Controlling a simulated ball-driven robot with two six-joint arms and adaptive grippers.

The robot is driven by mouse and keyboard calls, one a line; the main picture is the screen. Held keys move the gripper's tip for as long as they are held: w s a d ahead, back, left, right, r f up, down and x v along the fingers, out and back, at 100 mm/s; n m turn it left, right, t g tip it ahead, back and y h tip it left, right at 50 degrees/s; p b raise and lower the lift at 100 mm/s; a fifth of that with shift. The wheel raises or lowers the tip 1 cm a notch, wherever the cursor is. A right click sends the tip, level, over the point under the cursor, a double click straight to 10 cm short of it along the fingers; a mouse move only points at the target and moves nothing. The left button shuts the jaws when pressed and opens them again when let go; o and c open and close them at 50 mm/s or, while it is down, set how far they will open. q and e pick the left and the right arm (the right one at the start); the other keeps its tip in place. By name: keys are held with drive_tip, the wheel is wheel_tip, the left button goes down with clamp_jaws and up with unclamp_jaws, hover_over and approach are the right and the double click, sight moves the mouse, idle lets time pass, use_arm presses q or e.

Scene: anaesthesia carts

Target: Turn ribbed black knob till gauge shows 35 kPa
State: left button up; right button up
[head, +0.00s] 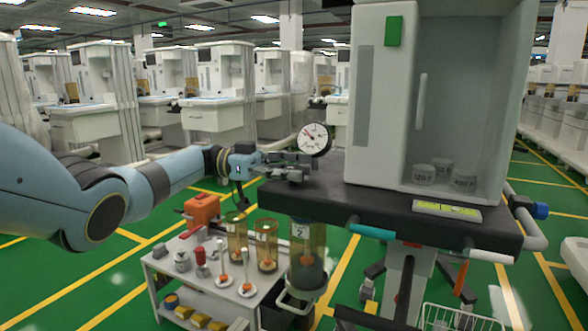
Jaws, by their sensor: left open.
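The round white gauge (314,138) with a black rim stands at the left end of the dark cart top. Its needle slants to the upper left; the scale is too small to read. My left gripper (292,167) comes in from the left, just below and left of the gauge, at the cart's edge. It is open, with its fingers pointing right. I cannot make out the ribbed black knob; the gripper may hide it, and I cannot tell whether the fingers touch it. My right gripper is out of view.
The dark cart top (400,211) carries a white cabinet (378,100) right of the gauge. Amber-walled canisters (266,245) stand below on a low grey trolley (235,293), with an orange box (202,210). Similar carts fill the background; green floor shows at left.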

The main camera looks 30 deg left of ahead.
use_arm(q)
drive_tip(key=shift+a, duration=0.1)
drive_tip(key=shift+s+a, duration=0.1)
drive_tip(key=shift+a, duration=0.25)
drive_tip(key=v, duration=0.6)
drive_tip(key=shift+a, duration=0.25)
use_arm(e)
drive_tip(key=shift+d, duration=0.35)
use_arm(q)
drive_tip(key=shift+s, duration=0.1)
